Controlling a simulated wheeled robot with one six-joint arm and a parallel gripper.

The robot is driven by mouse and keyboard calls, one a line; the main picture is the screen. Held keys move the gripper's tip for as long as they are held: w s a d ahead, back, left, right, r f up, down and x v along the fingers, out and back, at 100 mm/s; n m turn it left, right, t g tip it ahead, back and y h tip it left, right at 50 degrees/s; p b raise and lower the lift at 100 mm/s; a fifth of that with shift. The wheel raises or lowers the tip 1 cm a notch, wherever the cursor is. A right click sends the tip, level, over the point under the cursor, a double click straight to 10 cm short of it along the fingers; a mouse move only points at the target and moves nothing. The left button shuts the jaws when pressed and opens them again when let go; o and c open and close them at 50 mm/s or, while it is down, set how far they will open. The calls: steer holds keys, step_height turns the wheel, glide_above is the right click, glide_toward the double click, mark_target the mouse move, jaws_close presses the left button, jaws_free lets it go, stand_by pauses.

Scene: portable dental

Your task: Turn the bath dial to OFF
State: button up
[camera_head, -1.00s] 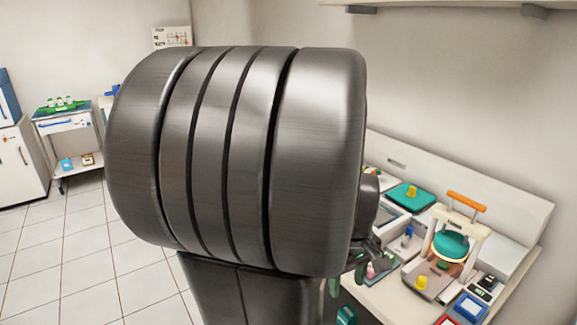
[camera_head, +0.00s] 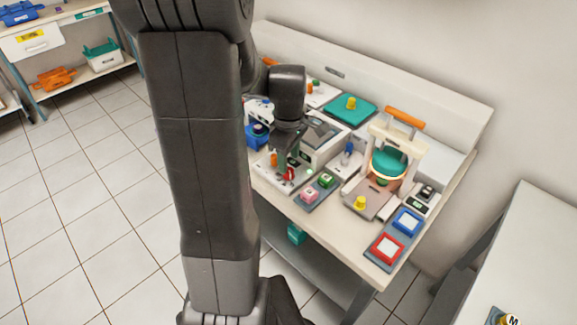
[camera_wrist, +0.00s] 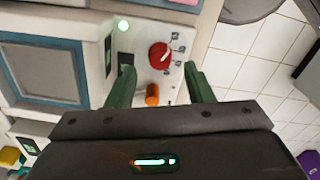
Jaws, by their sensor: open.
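The bath dial is a round red knob (camera_wrist: 160,55) with a pale pointer line, on a white panel with several small marks along one side; I cannot read the labels. In the head view the red dial (camera_head: 289,174) shows small at the bench's front edge. My gripper (camera_wrist: 160,77) is open, its two green fingers apart on either side of the dial's panel. The dial lies ahead of the gap between them, and no contact is visible. In the head view my gripper (camera_head: 287,155) hangs above the panel and partly hides it.
An orange peg-like knob (camera_wrist: 152,95) stands beside the dial, between the fingers. A device with a blue-framed window (camera_wrist: 42,72) is to the left. Pink and green buttons (camera_head: 318,188) sit right of the panel. A white stand with an orange handle (camera_head: 404,117) is farther right.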

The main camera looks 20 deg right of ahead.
mark_target(289, 169)
steer(key=shift+f, duration=1.85)
steer(key=c, duration=1)
